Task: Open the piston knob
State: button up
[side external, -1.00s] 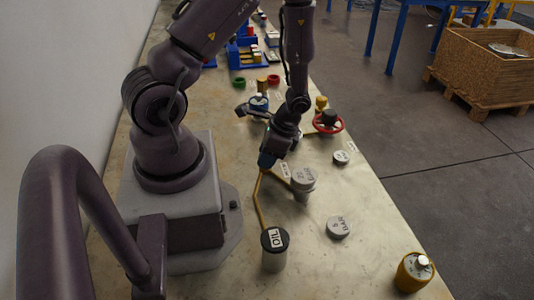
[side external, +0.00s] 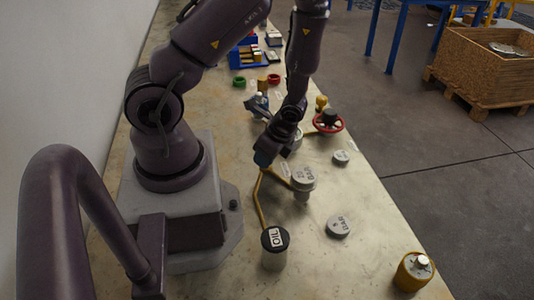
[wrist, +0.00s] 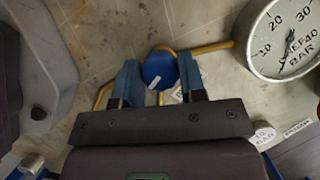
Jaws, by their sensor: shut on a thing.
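The knob (wrist: 160,70) is a round blue piece with a small white mark, seen from above in the wrist view. My gripper (wrist: 159,82) is shut on it, with one blue finger on each side. In the side external view my gripper (side external: 264,160) points down close to the table at the upper end of a yellow pipe. The knob is hidden there by the gripper, so I cannot tell how far it is turned or raised.
A round gauge (wrist: 285,40) is right of the gripper in the wrist view. A black-lidded OIL vessel (side external: 275,243) stands in front, with a grey-topped vessel (side external: 303,178) nearer the gripper. A red handwheel (side external: 328,122) is behind right.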

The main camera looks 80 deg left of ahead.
dwell(0.3)
jog(key=o, duration=0.9)
jog(key=v, duration=1.3)
jog(key=shift+f, duration=0.1)
